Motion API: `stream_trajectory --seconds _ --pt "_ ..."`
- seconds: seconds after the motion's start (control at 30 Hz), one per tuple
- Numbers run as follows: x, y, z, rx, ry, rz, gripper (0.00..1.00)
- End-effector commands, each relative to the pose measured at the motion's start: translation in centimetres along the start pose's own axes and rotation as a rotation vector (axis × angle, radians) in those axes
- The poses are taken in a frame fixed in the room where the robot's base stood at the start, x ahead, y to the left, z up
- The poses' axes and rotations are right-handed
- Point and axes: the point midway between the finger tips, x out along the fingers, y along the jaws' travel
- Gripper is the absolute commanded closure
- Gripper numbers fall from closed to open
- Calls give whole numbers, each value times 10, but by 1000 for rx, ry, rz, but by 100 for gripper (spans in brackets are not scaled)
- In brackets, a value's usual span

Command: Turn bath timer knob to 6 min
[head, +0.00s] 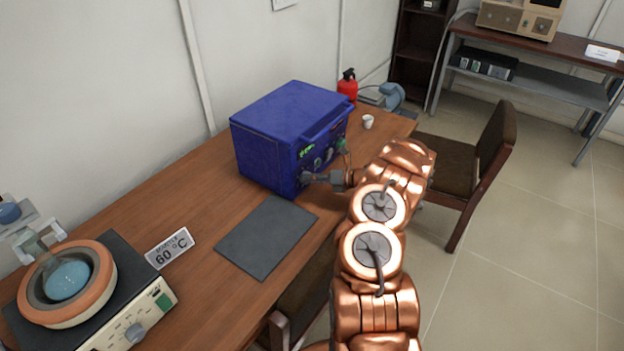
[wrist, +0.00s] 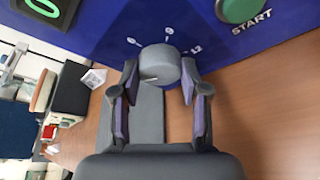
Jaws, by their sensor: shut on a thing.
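The blue bath unit (head: 275,130) stands on the wooden table, its control panel facing my arm. In the wrist view, its grey round timer knob (wrist: 160,65) sits on the blue panel (wrist: 110,25), under a scale marked 0, 6 and 12. The 6 is nearly straight above the knob. I cannot clearly tell which mark the knob points to. My gripper (wrist: 159,78) has one finger on each side of the knob and is shut on it. In the head view, my gripper (head: 318,178) reaches the lower panel and hides the knob.
A green START button (wrist: 241,10) is right of the knob. A dark mat (head: 267,237) lies in front of the unit. A white cup (head: 368,121) and chair (head: 478,165) are at right.

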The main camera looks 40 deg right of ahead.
Motion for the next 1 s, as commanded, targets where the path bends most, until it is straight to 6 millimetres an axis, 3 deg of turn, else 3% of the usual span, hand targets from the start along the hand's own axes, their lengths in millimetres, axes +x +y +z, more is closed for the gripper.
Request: stream_trajectory --seconds 0.47,0.5,0.7,1.0 --pt "0 0 1 11 -1 4 90" --pt "0 0 1 10 -1 4 51" --pt "0 0 1 10 -1 4 30" --pt "0 0 1 10 -1 4 30"
